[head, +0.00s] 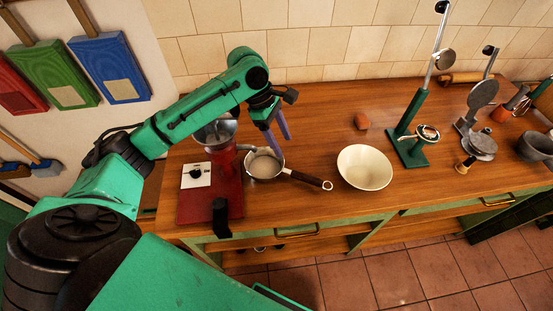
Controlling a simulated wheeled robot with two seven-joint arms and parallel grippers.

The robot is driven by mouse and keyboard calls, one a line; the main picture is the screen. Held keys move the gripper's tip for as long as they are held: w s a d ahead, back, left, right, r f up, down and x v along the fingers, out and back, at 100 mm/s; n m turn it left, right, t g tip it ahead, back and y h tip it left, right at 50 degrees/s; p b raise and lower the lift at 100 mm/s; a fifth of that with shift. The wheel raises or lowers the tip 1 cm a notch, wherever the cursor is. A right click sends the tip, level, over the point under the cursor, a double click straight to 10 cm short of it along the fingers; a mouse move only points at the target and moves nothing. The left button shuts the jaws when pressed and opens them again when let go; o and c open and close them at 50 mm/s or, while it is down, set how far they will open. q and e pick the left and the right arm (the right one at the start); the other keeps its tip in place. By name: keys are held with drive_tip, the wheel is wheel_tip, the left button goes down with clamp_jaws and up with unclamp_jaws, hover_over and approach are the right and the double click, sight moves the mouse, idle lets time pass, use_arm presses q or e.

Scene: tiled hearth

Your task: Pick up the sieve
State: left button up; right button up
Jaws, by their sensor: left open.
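The sieve (264,166) is a small round metal bowl with a long dark handle (305,179) pointing right. It lies on the wooden counter, close to the red scale. My left gripper (281,146) has purple fingers, is open and empty, and appears just above and behind the sieve's right rim. I cannot tell whether a fingertip touches the rim. My right gripper is not in view.
A green-based press (407,147) and several utensils stand farther right. A brown-red lump (361,121) lies behind the bowl.

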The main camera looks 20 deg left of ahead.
use_arm(q)
drive_tip(key=p, duration=0.2)
approach(299, 174)
drive_tip(key=s+d+f, duration=0.1)
drive_tip(key=f, duration=0.1)
drive_tip(key=x, duration=0.2)
drive_tip(key=p+x, duration=0.1)
drive_tip(key=x, duration=0.1)
drive_tip(key=w+x, duration=0.1)
drive_tip(key=x, duration=0.2)
drive_tip(key=shift+s+d+f, duration=0.1)
drive_tip(key=shift+f, duration=0.25)
clamp_jaws()
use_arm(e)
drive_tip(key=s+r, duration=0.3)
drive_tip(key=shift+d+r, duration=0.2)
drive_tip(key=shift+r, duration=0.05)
